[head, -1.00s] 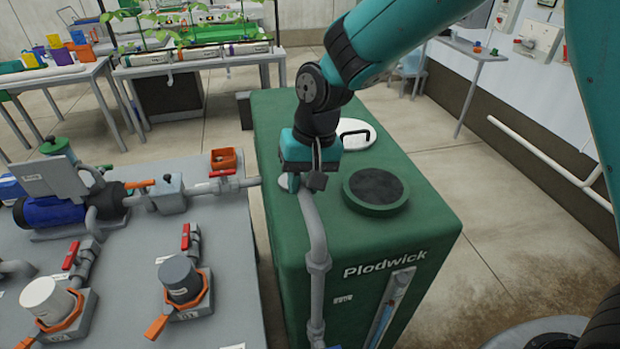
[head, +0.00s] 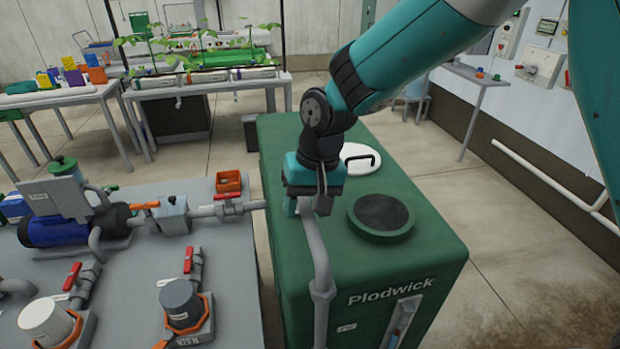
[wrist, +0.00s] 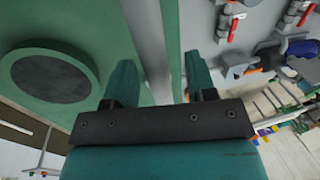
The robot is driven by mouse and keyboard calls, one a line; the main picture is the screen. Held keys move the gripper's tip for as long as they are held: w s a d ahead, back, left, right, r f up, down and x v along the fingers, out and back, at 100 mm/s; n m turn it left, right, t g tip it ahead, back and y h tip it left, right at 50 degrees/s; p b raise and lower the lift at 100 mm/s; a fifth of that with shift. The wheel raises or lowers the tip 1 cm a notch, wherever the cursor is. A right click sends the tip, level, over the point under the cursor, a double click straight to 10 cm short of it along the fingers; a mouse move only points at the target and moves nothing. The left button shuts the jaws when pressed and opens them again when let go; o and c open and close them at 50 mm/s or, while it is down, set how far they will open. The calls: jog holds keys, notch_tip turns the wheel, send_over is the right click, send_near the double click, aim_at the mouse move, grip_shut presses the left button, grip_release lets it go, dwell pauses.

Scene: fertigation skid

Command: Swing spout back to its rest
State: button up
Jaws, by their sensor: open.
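The spout (head: 318,260) is a grey pipe that rises along the near side of the green Plodwick tank (head: 425,255) and bends over its top. Its upper end reaches under my gripper (head: 303,206), which is low over the tank's left top edge. In the wrist view, the grey spout (wrist: 146,38) runs between the two teal fingers of my gripper (wrist: 160,77). The fingers are apart, one on each side of the pipe, with a visible gap on the right. Contact on the left side is unclear. My gripper hides the spout's tip in the head view.
A black round hatch (head: 382,215) and a white lid with a handle (head: 358,157) are on the tank top. The grey skid bench (head: 130,275) at left carries a blue pump (head: 55,228), red-handled valves (head: 228,197) and an orange box (head: 229,181). Floor is clear at right.

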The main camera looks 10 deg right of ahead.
jog(key=d+r+b, duration=0.2)
jog(key=d+r, duration=0.1)
jog(key=r, duration=1.3)
jog(key=shift+w+d+r, duration=0.15)
jog(key=shift+r, duration=0.2)
